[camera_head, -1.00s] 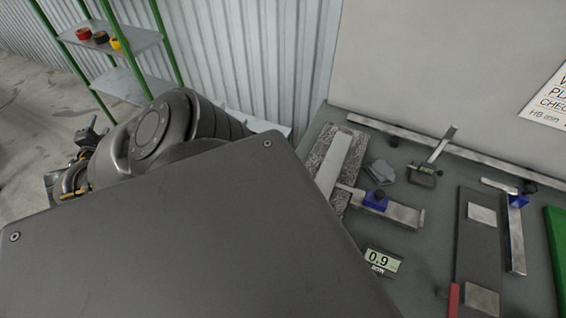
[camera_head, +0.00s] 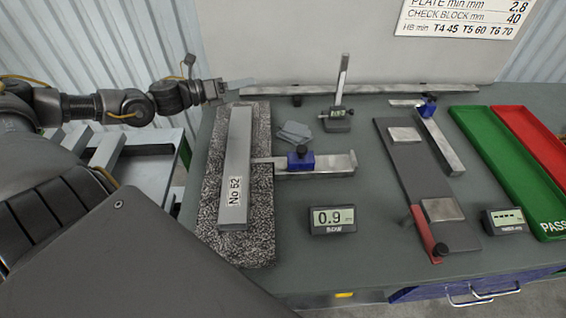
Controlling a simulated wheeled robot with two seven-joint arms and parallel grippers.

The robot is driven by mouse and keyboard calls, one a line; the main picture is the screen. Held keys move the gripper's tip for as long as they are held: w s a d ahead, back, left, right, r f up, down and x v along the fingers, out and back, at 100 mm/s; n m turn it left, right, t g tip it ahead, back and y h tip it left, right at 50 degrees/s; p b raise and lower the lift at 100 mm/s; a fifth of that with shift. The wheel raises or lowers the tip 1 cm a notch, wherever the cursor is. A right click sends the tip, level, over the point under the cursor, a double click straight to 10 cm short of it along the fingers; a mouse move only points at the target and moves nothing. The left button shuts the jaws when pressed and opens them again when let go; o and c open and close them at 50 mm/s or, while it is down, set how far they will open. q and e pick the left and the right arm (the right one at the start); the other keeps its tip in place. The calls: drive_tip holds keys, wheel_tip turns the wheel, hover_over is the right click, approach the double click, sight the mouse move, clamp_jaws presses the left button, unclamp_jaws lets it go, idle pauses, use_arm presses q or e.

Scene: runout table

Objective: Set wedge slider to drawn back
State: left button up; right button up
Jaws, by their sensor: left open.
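A blue slider with a black knob (camera_head: 301,160) sits on a short steel bar (camera_head: 335,164) near the table's middle. A thin steel tongue (camera_head: 262,160) runs left from it to the long steel piece marked No 52 (camera_head: 236,165). A second blue slider with a black knob (camera_head: 428,108) sits at the far end of another steel bar (camera_head: 440,143). No label shows which one is the wedge slider. My left gripper (camera_head: 224,88) is open and empty at the table's far left corner, behind and left of both sliders. My right gripper is out of view.
The No 52 piece lies on a speckled slab (camera_head: 262,215). A 0.9 readout (camera_head: 333,220), an upright gauge stand (camera_head: 338,112), a dark board with a red lever (camera_head: 425,235), and green (camera_head: 500,165) and red (camera_head: 530,140) trays crowd the table. The front middle is mostly clear.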

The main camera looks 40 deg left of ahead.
use_arm(q)
drive_tip(key=s+d+f+m+g+h+b, duration=0.2)
drive_tip(key=s+d+m+g+b, duration=0.15)
drive_tip(key=s+d+m, duration=0.45)
drive_tip(key=m+g, duration=0.2)
drive_tip(key=g, duration=0.1)
approach(300, 148)
drive_tip(key=v, duration=0.2)
drive_tip(key=shift+s+a+r, duration=0.15)
drive_tip(key=shift+s, duration=0.1)
drive_tip(key=shift+b+x, duration=0.3)
drive_tip(key=shift+x, duration=0.95)
drive_tip(key=shift+w+r, duration=0.1)
drive_tip(key=shift+w, duration=0.2)
drive_tip(key=shift+w+d+p, duration=0.15)
drive_tip(key=shift+d+p, duration=0.15)
drive_tip(key=shift+p, duration=0.05)
drive_tip(key=shift+w+d+f+p, duration=0.3)
drive_tip(key=shift+w+d, duration=0.05)
drive_tip(key=shift+d, duration=0.15)
drive_tip(key=p+x, duration=0.2)
drive_tip(key=x, duration=0.3)
drive_tip(key=shift+f, duration=0.1)
drive_tip(key=shift+w+d+f, duration=0.2)
drive_tip(key=shift+d+f, duration=0.1)
drive_tip(key=shift+d, duration=0.1)
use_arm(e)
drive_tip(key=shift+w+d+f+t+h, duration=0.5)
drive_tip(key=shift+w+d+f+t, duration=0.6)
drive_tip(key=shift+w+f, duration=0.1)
